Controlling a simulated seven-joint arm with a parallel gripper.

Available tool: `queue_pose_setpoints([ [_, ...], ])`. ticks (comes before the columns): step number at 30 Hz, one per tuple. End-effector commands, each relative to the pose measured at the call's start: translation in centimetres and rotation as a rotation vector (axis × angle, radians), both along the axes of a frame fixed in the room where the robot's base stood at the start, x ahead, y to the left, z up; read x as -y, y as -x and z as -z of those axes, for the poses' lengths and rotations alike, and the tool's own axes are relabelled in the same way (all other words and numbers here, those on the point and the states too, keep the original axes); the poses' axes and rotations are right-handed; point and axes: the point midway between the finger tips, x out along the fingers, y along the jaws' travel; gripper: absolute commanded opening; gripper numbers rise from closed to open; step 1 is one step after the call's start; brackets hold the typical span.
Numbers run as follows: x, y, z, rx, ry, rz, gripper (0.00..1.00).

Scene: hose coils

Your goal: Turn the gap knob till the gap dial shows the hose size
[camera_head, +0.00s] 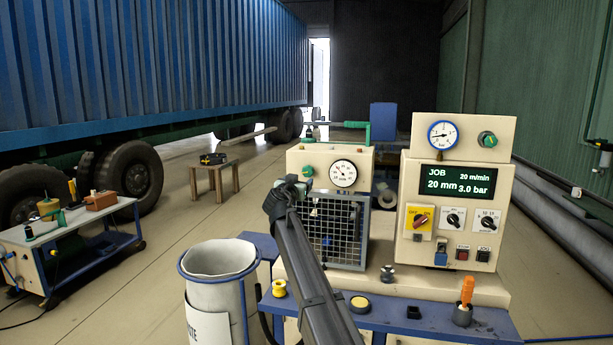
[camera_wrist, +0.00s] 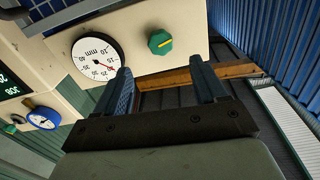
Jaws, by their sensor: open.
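The gap knob (camera_head: 308,171) is green and sits on the cream machine head, left of the white gap dial (camera_head: 343,173). In the wrist view the knob (camera_wrist: 160,42) has a yellow pointer mark, and the gap dial (camera_wrist: 96,57) carries "mm" and a red needle; I cannot read its value surely. The display (camera_head: 458,180) reads JOB, 20 mm, 3.0 bar, 20 m/min. My gripper (camera_head: 288,187) is open and empty in front of the machine head. In the wrist view its blue fingers (camera_wrist: 165,79) stand apart, with the knob beyond their tips, not between them.
A mesh guard (camera_head: 335,230) lies below the dial. The control box (camera_head: 455,225) with switches stands right, with a pressure gauge (camera_head: 443,135) and another green knob (camera_head: 488,138) above. A white bin (camera_head: 220,257) stands front left. A green handle (camera_head: 350,125) rises behind.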

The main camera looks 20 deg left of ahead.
Motion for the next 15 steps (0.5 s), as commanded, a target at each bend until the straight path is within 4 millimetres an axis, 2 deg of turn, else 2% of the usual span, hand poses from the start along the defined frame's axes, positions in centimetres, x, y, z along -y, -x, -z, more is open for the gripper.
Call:
queue_pose_setpoints([
  [1, -0.1, -1.1, -0.1, 0.000, 0.001, 0.001, 0.71],
  [15, -0.1, -9.1, 0.0, -0.001, 0.001, 0.001, 0.71],
])
